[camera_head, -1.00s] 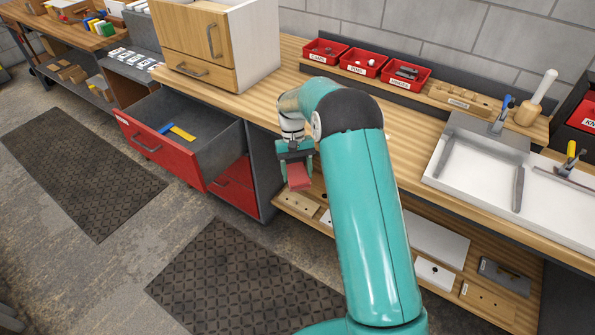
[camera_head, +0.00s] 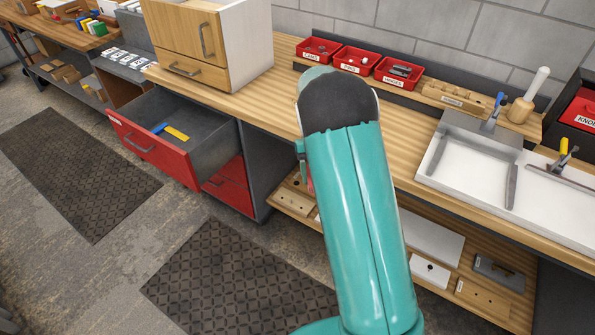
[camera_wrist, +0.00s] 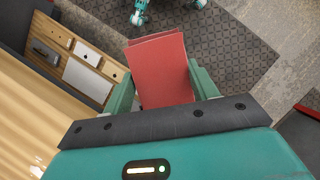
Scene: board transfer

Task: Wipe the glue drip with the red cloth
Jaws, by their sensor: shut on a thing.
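My gripper (camera_wrist: 160,88) is shut on the red cloth (camera_wrist: 160,70), which shows between its two teal fingers in the wrist view. The cloth hangs past the fingertips, clear of the bench and over the floor side. In the head view my own arm hides most of the gripper, and only a sliver of the red cloth (camera_head: 309,182) shows at the arm's left edge. I cannot make out a glue drip in either view.
The wooden bench (camera_head: 405,150) runs behind my arm. A red drawer (camera_head: 150,145) stands open at left with a blue and a yellow item inside. Red bins (camera_head: 355,58) line the back. A white tray (camera_head: 460,165) sits at right. Lower shelf holds boards (camera_head: 430,235).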

